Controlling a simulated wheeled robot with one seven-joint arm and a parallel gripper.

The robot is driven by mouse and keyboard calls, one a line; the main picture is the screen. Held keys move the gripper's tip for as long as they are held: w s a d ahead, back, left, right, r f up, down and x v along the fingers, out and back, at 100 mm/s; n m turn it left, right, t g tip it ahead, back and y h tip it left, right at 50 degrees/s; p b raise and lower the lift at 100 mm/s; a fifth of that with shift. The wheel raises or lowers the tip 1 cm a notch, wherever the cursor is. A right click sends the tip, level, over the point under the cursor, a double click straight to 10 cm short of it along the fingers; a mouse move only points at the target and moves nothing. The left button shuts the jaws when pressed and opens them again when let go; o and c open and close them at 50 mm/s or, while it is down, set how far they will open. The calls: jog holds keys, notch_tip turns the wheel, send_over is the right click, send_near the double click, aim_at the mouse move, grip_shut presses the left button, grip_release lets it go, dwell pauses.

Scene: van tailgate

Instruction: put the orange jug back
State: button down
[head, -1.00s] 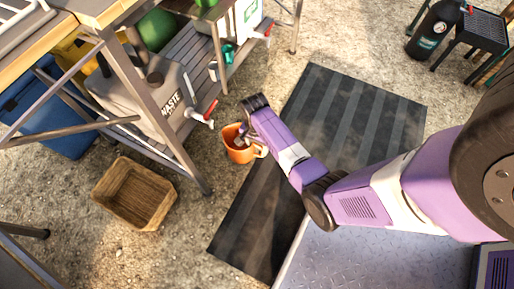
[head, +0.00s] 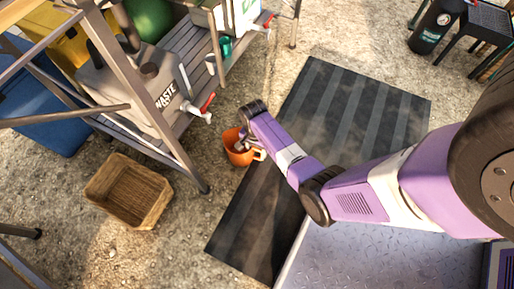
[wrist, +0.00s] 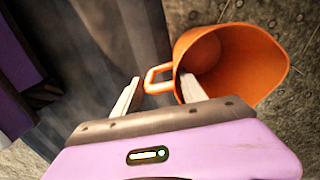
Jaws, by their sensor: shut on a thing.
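The orange jug (head: 234,155) is at my gripper (head: 243,143) in the head view, between the wooden-slatted shelf and the dark mat. In the wrist view the jug (wrist: 250,62) is tilted, its open mouth showing an empty-looking inside. My gripper (wrist: 158,92) has its two pale fingers around the jug's handle side, with the handle loop (wrist: 160,78) between them. It is shut on the jug. How far the jug is above the ground is hard to tell.
A wicker basket (head: 128,192) stands on the gravel at left. The slatted shelf (head: 185,68) holds a grey waste container (head: 140,85), with a red-handled tap (head: 203,110) sticking out towards the jug. A metal table leg (head: 196,178) stands near. The striped mat (head: 340,115) is clear beyond my arm.

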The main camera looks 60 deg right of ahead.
jog(key=c, duration=0.6)
grip_release()
jog(key=shift+c, duration=0.2)
notch_tip(320, 180, up, 12)
jog(key=p, duration=0.7)
jog(key=s+a+r+n+t+h, duration=0.35)
jog(key=s+a+n+t, duration=0.35)
jog(key=s+a+n, duration=0.25)
jog(key=s+a+r+n+t+y, duration=0.1)
jog(key=s+a+r+n+t, duration=0.1)
jog(key=r, duration=0.8)
jog(key=s+a+r+n+t+y, duration=0.1)
jog(key=s+a+r+n+t, duration=0.2)
jog(key=r, duration=0.7)
jog(key=s+a+r+n+t+y, duration=0.1)
jog(key=s+a+r+n+t, duration=0.2)
jog(key=a+r, duration=0.3)
notch_tip(320, 180, up, 4)
jog(key=shift+r+t, duration=0.1)
jog(key=shift+t, duration=0.2)
